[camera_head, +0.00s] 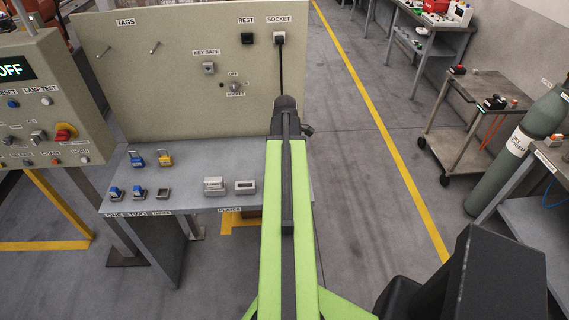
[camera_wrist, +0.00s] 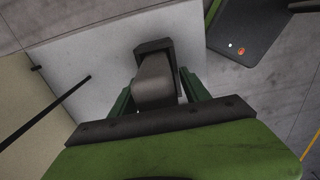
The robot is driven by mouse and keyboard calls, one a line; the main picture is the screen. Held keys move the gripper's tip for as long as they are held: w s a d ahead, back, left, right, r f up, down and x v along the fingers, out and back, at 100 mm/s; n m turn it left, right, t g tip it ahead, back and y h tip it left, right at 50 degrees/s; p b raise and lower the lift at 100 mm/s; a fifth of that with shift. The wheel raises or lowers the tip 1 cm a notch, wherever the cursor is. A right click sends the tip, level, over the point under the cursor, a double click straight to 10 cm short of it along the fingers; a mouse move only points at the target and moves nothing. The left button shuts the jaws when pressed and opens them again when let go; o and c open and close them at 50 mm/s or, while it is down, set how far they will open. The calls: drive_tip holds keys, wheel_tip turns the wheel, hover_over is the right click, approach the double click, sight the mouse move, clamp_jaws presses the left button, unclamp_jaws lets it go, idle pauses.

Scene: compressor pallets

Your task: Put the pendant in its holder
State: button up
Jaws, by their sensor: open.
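My gripper (camera_wrist: 156,85) is open over the light grey table top in the wrist view. A grey, rounded block (camera_wrist: 152,80) with a dark frame-like end (camera_wrist: 153,46) shows between its green fingers; I cannot tell whether it is the pendant or whether the fingers touch it. In the head view my wrist (camera_head: 286,105) is in front of the tan board, below the SOCKET label, and hides my fingers and the table there. A black cable (camera_head: 281,65) hangs from the socket (camera_head: 279,38) down behind my wrist. No pendant or pendant holder is clearly identifiable in the head view.
The tan board (camera_head: 180,85) stands behind the grey table (camera_head: 190,203). Blue and yellow padlocks (camera_head: 165,158) and two small open boxes (camera_head: 245,187) are on the table. A control box (camera_head: 45,105) is at left.

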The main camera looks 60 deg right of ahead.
drive_tip(key=shift+r, duration=0.1)
wheel_tip(320, 180, up, 12)
drive_tip(key=p, duration=1.2)
drive_tip(key=shift+r, duration=0.2)
drive_tip(key=shift+f, duration=0.1)
drive_tip(key=w+a+m, duration=0.2)
drive_tip(key=w+a, duration=0.7)
drive_tip(key=a, duration=0.2)
drive_tip(key=w+a+m, duration=0.1)
drive_tip(key=w+a, duration=0.8)
drive_tip(key=a, duration=0.3)
drive_tip(key=w+a+m, duration=0.2)
drive_tip(key=a, duration=1.1)
drive_tip(key=w+a+m, duration=0.1)
drive_tip(key=a+m, duration=0.1)
drive_tip(key=a, duration=1.2)
drive_tip(key=shift+w, duration=0.4)
